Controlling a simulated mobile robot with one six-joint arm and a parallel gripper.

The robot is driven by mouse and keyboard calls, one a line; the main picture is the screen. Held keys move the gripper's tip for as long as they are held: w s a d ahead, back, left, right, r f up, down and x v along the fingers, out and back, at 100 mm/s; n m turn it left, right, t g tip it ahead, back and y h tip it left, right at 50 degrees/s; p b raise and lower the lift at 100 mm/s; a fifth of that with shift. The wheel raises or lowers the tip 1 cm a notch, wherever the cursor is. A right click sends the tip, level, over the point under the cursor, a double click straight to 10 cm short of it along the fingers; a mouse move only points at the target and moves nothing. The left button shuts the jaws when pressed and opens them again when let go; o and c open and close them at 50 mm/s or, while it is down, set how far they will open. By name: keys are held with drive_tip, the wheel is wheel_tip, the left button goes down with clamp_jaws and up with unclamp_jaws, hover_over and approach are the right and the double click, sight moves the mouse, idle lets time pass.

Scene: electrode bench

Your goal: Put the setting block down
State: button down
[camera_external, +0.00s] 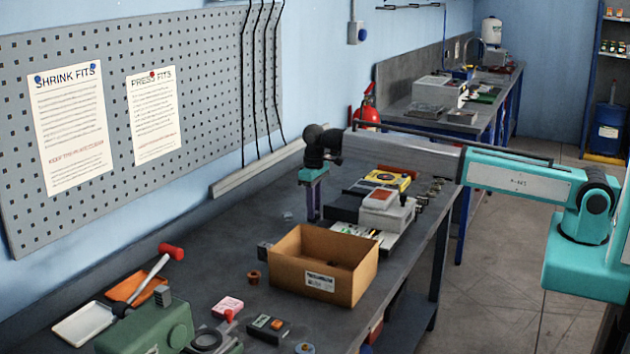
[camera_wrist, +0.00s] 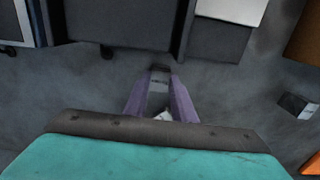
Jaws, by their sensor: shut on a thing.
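My gripper (camera_external: 314,212) hangs fingers down over the far part of the bench, behind the cardboard box and left of the stacked cases. In the wrist view its two purple fingers (camera_wrist: 160,85) are close together and shut on a small grey block (camera_wrist: 159,76), which I take as the setting block. Only a little of the block shows between the fingertips. In the external view the block is hidden or too small to make out. I cannot tell whether it touches the bench top.
An open cardboard box (camera_external: 283,278) stands on the dark bench (camera_external: 215,257) in front of the gripper. Stacked cases (camera_external: 388,212) stand to its right. A small dark block (camera_wrist: 298,106) lies at right in the wrist view. Bare bench lies left of the gripper.

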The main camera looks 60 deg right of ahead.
drive_tip(key=c, duration=1.5)
unclamp_jaws()
drive_tip(key=shift+f, duration=0.1)
drive_tip(key=shift+r+b, duration=1.4)
drive_tip(key=shift+r, duration=4.75)
drive_tip(key=shift+o, duration=0.5)
